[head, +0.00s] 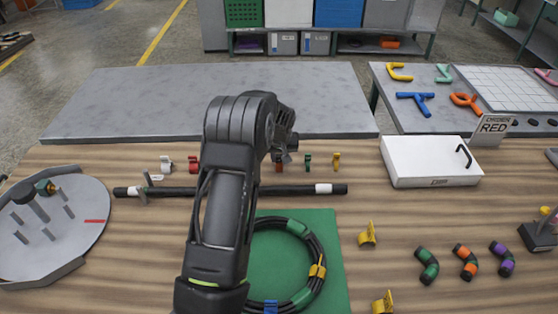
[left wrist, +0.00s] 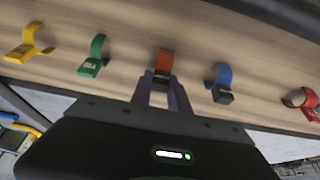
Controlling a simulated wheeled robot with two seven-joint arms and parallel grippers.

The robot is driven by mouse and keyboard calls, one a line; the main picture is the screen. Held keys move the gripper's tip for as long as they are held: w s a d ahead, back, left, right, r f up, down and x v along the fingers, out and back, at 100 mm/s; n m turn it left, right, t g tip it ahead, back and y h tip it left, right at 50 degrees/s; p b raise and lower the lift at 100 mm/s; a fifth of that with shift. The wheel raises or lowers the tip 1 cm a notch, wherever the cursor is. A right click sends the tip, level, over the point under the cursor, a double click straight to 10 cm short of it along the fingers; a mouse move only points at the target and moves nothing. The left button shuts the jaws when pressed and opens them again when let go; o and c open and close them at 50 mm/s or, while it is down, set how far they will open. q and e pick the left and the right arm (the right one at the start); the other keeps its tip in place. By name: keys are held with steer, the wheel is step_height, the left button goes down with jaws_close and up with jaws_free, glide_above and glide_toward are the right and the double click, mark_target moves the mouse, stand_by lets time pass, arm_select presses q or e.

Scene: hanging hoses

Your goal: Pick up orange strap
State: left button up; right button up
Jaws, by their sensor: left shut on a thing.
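The orange strap (left wrist: 164,60) stands between the two fingers of my left gripper (left wrist: 160,82) in the left wrist view. The gripper is shut on its dark lower block, and the curved orange band sticks out past the fingertips. In the head view the strap (head: 279,168) shows as a small reddish piece just under the left gripper (head: 282,157), mostly hidden by it. I cannot tell whether it is clear of the table. My right gripper is not in view.
A green strap (head: 307,162) and a yellow strap (head: 336,161) stand to the right; a blue strap (left wrist: 223,84) and a red strap (left wrist: 301,101) are on the other side. A black bar (head: 310,190) lies in front. A coiled hose (head: 319,245) rests on a green mat.

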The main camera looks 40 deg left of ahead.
mark_target(279, 155)
arm_select(q)
jaws_close()
step_height(279, 155, up, 9)
steer(key=shift+f+b, duration=0.1)
steer(key=shift+b, duration=1)
steer(key=shift+r, duration=0.6)
steer(key=shift+o, duration=1.8)
jaws_free()
jaws_close()
